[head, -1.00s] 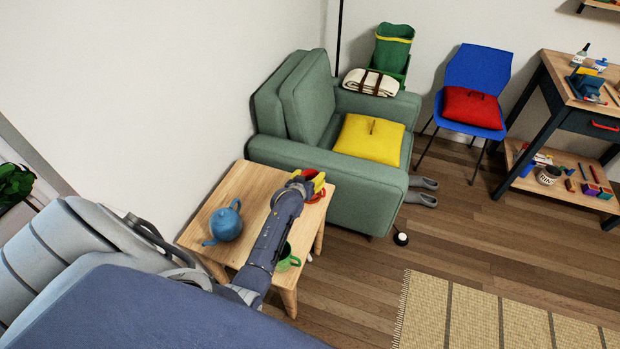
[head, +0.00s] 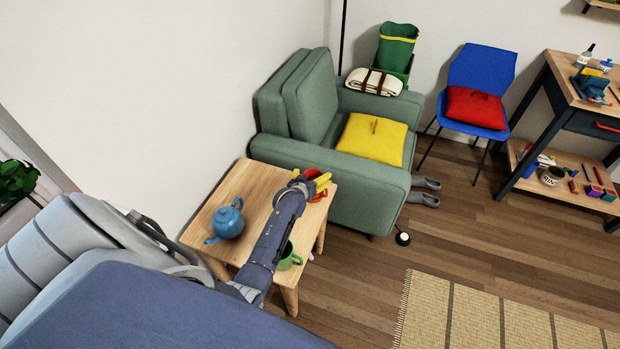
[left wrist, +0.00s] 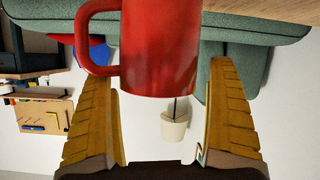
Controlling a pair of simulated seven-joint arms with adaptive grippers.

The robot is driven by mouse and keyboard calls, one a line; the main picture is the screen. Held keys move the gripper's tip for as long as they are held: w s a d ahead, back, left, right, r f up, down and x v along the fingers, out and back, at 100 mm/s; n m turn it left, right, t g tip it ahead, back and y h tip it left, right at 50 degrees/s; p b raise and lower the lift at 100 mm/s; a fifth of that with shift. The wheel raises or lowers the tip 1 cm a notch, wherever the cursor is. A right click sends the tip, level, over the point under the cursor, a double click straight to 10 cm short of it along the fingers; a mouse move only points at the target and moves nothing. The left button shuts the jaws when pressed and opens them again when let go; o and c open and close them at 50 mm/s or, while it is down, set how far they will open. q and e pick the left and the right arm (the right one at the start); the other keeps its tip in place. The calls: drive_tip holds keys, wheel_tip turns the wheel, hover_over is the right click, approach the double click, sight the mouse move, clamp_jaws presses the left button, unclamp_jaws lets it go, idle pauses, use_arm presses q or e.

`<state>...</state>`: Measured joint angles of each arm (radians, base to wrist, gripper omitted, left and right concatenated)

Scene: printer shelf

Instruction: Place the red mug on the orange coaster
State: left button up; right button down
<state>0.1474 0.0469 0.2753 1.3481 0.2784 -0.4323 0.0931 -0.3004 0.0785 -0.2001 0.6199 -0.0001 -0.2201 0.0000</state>
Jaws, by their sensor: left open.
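The red mug (head: 313,173) is at the far right corner of the wooden side table (head: 256,178), mostly hidden behind my left gripper (head: 319,184). In the left wrist view the red mug (left wrist: 160,55) looms large, with its handle on the left. My left gripper (left wrist: 165,78) is open there, its yellow fingers on either side of the lower part of the mug. A gap shows beside the right finger; I cannot tell whether the left one touches. I cannot clearly make out the orange coaster. My right gripper is not in view.
A blue teapot (head: 227,222) stands on the left of the table. A green mug (head: 289,258) is near the front edge, partly behind my left arm. A green armchair (head: 365,196) with a yellow cushion (head: 372,139) stands close behind the table.

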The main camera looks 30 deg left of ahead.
use_arm(q)
drive_tip(key=v, duration=1.2)
drive_tip(key=shift+r, duration=0.15)
drive_tip(key=shift+w, duration=0.1)
